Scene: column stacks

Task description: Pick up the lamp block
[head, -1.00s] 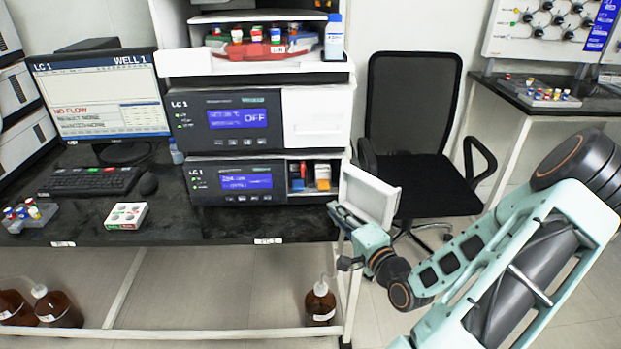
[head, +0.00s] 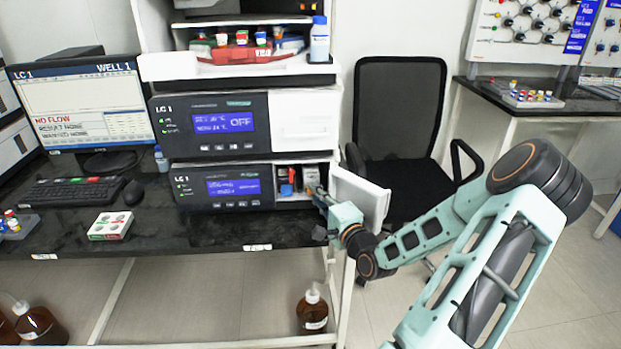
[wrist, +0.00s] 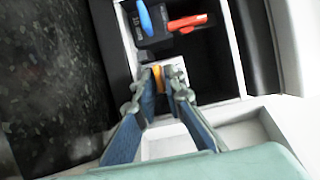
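The lamp block, white with an orange part, sits in the open bay of the lower LC 1 module; its orange part (wrist: 157,76) and white top show in the wrist view. In the head view, its white upper part (head: 311,174) shows above my gripper (head: 317,190), which hides the lower part. In the wrist view my gripper (wrist: 158,78) points into the bay, fingers apart, with the orange part seen between the tips. The right fingertip overlaps the white part. Contact with the block cannot be made out.
A dark block with blue and red parts (wrist: 153,28) stands deeper in the bay, left of the lamp block in the head view. The open white door (head: 360,200) stands right of the bay, close to my arm. Bay walls are near the fingers. The bench front (head: 215,230) is clear.

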